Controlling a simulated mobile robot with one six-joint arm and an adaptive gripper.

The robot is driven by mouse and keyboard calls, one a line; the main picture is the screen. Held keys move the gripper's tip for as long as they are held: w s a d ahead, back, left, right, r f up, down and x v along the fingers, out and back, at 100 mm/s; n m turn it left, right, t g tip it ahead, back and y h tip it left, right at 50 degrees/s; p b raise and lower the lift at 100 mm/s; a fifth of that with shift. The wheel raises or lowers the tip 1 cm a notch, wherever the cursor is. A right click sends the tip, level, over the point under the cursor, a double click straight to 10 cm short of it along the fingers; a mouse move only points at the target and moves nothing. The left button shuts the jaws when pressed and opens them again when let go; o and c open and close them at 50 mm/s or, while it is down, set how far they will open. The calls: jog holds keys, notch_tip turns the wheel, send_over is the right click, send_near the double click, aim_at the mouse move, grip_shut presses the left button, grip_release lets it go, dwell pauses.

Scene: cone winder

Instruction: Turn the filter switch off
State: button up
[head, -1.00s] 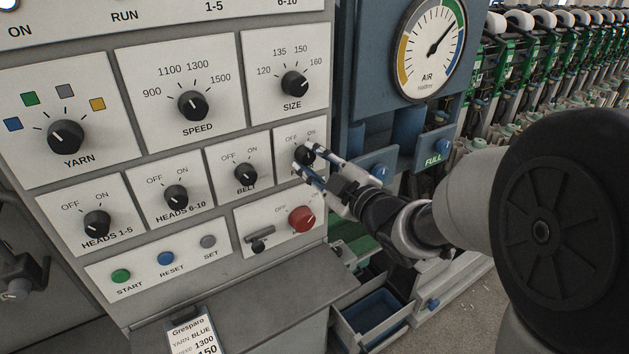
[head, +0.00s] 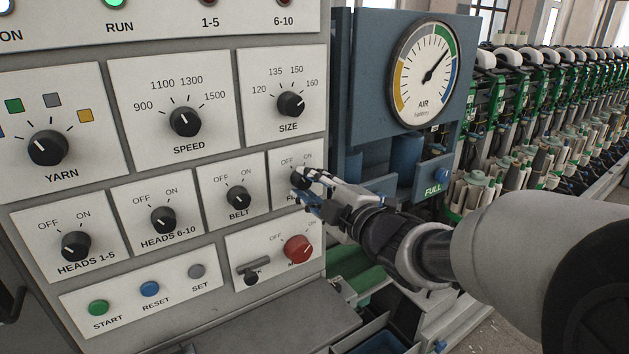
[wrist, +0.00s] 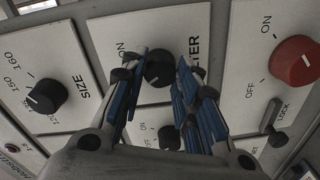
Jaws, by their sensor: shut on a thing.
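The filter switch (head: 299,178) is a black round knob on a white plate, with OFF and ON printed above it. It is at the right end of a row of similar knobs. My gripper (head: 304,185) has its two fingers on either side of the knob and is shut on it. In the wrist view the filter switch (wrist: 158,70) sits between the blue-padded fingertips (wrist: 160,75). The fingers cover part of the plate and its label. I cannot make out clearly which mark the knob's pointer faces.
The belt knob (head: 238,198) is just left of the filter plate. The size knob (head: 290,104) is above it. A red knob (head: 298,249) and a lock lever (head: 253,267) are below. A blue gauge housing (head: 372,90) stands to the right.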

jog(key=o, duration=1.1)
jog(key=v, duration=1.2)
jog(key=shift+d, duration=0.1)
